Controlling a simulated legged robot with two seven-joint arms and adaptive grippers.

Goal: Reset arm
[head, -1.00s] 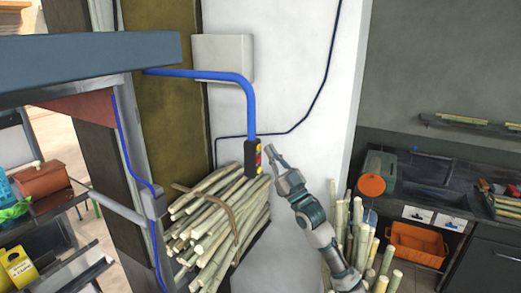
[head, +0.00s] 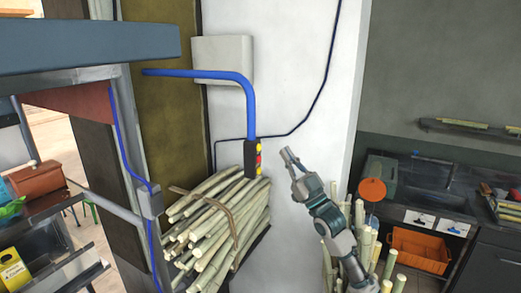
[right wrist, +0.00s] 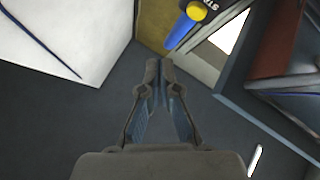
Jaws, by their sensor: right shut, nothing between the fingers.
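My right gripper (head: 289,156) is in the middle of the head view, its arm rising from the lower right. Its fingers are shut and empty; they also show closed together in the right wrist view (right wrist: 158,68). In the right wrist view a yellow button end marked with letters (right wrist: 196,11) shows ahead of the fingers. My left gripper is not in view.
A tied bundle of cane (head: 215,225) lies below the control box. More cane stands upright (head: 370,250) behind my right arm. An orange crate (head: 418,247) and a dark sink counter (head: 435,185) are at the right. A grey beam (head: 90,56) crosses the upper left.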

